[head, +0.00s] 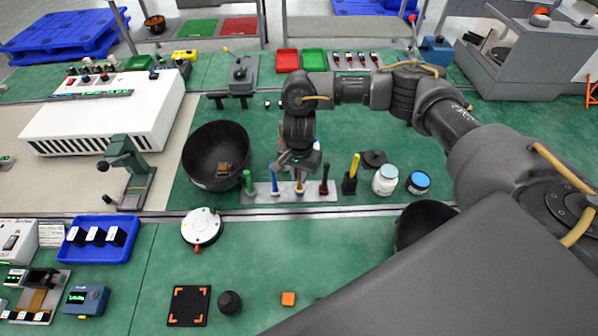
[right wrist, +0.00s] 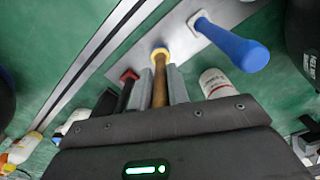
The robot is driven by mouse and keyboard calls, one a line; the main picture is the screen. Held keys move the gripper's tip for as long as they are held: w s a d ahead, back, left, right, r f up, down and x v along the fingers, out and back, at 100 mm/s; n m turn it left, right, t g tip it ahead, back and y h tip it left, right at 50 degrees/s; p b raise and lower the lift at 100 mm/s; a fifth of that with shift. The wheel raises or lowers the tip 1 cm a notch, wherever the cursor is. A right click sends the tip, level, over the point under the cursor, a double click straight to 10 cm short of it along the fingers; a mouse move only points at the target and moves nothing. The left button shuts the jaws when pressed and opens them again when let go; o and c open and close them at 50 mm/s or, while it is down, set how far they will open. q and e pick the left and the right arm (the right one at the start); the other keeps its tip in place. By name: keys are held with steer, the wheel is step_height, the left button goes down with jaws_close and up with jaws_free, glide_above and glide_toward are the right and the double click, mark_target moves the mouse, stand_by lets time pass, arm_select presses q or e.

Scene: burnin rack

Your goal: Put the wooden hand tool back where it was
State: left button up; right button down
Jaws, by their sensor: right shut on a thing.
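The wooden hand tool (right wrist: 160,88) is upright between the two grey fingers of my right gripper (head: 299,172), which is shut on its handle. Its pale yellow collar (right wrist: 160,54) is at the grey rack plate (right wrist: 190,42); I cannot tell whether it is fully seated. In the head view the tool (head: 299,187) stands in line over the rack (head: 275,195), its top hidden by the gripper. A blue-handled tool (head: 274,179) and a green one (head: 248,180) stand to its left, a dark one with a red collar (head: 324,181) to its right. My left gripper is not in view.
A black bowl (head: 213,150) holding a small brown item stands left of the rack. A yellow-handled tool in a black block (head: 351,175), a white jar (head: 385,180) and a blue-lidded jar (head: 418,183) stand on the right. A round white device (head: 201,230) is in front.

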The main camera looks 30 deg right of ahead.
steer(key=shift+f+b, duration=0.2)
steer(key=shift+b, duration=0.1)
steer(key=c, duration=1.3)
jaws_free()
steer(key=shift+c, duration=0.2)
steer(key=shift+r, duration=0.2)
steer(key=shift+r+p, duration=0.2)
steer(key=shift+p, duration=0.2)
step_height(320, 180, up, 10)
steer(key=shift+b, duration=1.2)
steer(key=shift+r, duration=0.85)
